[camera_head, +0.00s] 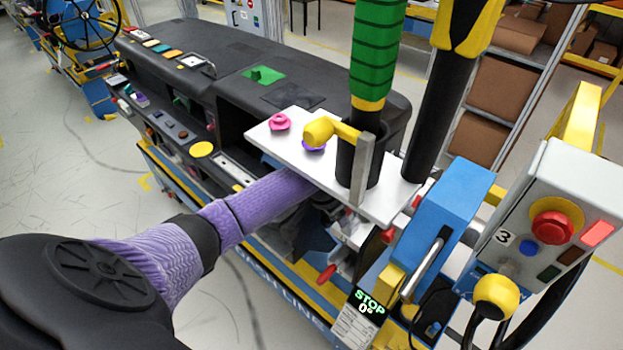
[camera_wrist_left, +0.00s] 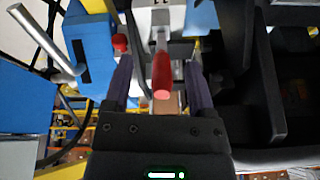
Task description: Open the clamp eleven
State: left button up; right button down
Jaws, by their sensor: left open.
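A clamp with a red handle (camera_wrist_left: 162,78) shows in the left wrist view, the handle pointing toward the camera. My left gripper (camera_wrist_left: 160,60) is open, with one dark finger on each side of this handle. I cannot tell whether either finger touches it. No number eleven is readable on it. In the head view, my purple-sleeved left arm reaches in from the left and its gripper is hidden under the white plate. Red handles show below the plate, one low (camera_head: 327,273) and one farther right (camera_head: 388,234). My right gripper is not in view.
The white plate (camera_head: 270,137) carries pink and yellow knobs and a black holder with a green tool (camera_head: 378,50). The black dashboard (camera_head: 225,70) lies behind. A blue unit (camera_head: 447,210) with a STOP display and a grey control box (camera_head: 550,210) stand at right.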

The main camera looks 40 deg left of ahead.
pick_arm(q)
jog(key=s, duration=0.8)
jog(key=shift+a+p, duration=0.35)
jog(key=shift+p, duration=0.05)
